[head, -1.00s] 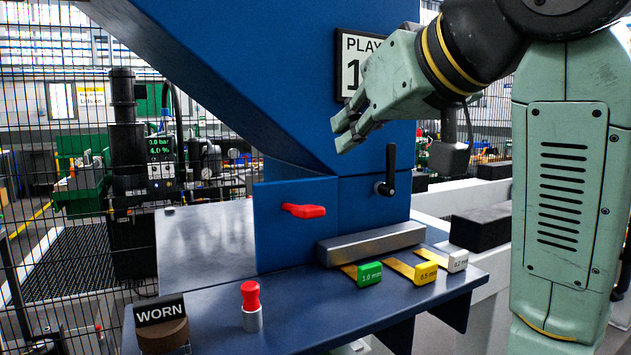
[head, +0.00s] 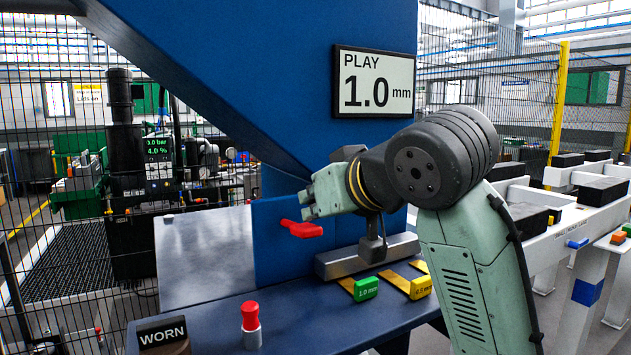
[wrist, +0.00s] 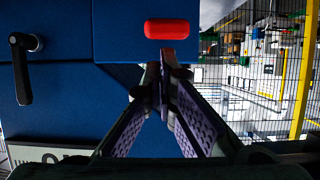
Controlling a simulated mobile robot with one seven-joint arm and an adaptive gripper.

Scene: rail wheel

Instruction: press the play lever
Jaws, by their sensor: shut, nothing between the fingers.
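The red lever (head: 302,229) sticks out from the front of the blue housing. In the wrist view it is a red bar (wrist: 167,28) at the top middle. My gripper (head: 306,204) is shut and empty, its tips beside the lever, slightly above it in the head view. In the wrist view the closed fingers (wrist: 163,80) end just short of the bar's image. I cannot tell whether they touch it. The PLAY display (head: 374,82) above reads 1.0 mm.
A black crank handle (wrist: 22,68) shows in the wrist view; my arm hides it in the head view. The blue shelf (head: 220,305) holds a red-topped peg (head: 250,325), a WORN block (head: 163,335), green (head: 366,289) and yellow (head: 421,287) gauge tags, and a grey metal bar (head: 335,264).

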